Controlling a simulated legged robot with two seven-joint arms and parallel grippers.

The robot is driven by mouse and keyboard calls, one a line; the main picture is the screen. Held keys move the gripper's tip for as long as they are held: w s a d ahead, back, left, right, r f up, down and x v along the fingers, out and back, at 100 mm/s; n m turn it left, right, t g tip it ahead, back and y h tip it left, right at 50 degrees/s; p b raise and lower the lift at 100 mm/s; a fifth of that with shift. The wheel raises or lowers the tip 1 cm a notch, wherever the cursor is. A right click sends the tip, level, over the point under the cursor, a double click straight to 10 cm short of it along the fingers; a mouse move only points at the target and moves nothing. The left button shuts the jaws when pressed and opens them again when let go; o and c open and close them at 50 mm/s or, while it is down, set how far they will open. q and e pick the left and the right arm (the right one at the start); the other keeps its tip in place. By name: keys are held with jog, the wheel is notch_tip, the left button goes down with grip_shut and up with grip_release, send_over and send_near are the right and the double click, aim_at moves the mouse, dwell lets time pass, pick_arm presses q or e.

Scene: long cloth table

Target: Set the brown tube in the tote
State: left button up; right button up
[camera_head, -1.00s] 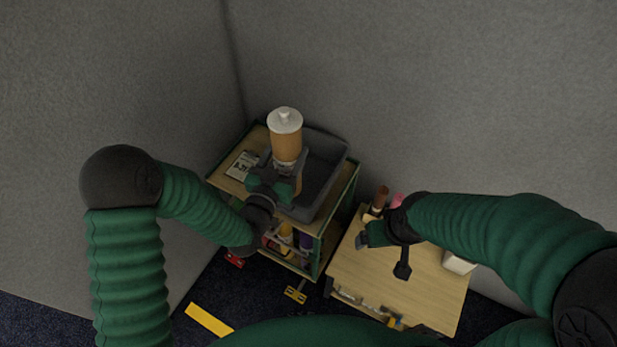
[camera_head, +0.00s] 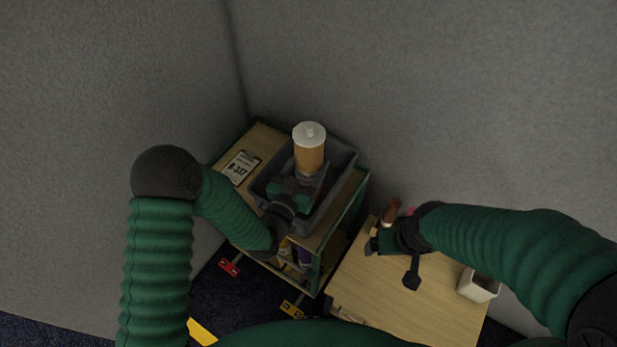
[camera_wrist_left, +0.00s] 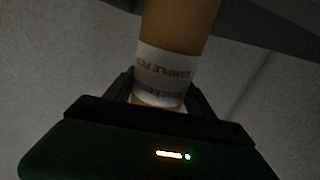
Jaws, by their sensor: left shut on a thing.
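The brown tube (camera_head: 309,157) with a white cap stands roughly upright in my left gripper (camera_head: 300,182). The left gripper is shut on its lower part, over a white printed label, which shows in the left wrist view (camera_wrist_left: 165,75). The grey tote (camera_head: 345,165) sits on top of the cart, and the tube appears over the tote's opening in the head view. How far the tube's lower end is above the tote floor is hidden by the gripper. My right gripper (camera_head: 378,243) is over the small wooden table; whether it is open I cannot make out.
On the wooden table (camera_head: 420,310) stand a dark brown cylinder (camera_head: 392,210) and a white square container (camera_head: 478,285). Grey walls close in behind the cart.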

aim_at(304, 182)
pick_arm(q)
notch_tip(304, 182, down, 4)
jog(key=shift+r, duration=0.25)
jog(key=shift+f, duration=0.3)
jog(key=o, duration=1.5)
jog(key=shift+f+b, duration=0.1)
jog(key=shift+b, duration=0.2)
jog(key=v, duration=1.2)
jog(key=shift+s+a, duration=0.1)
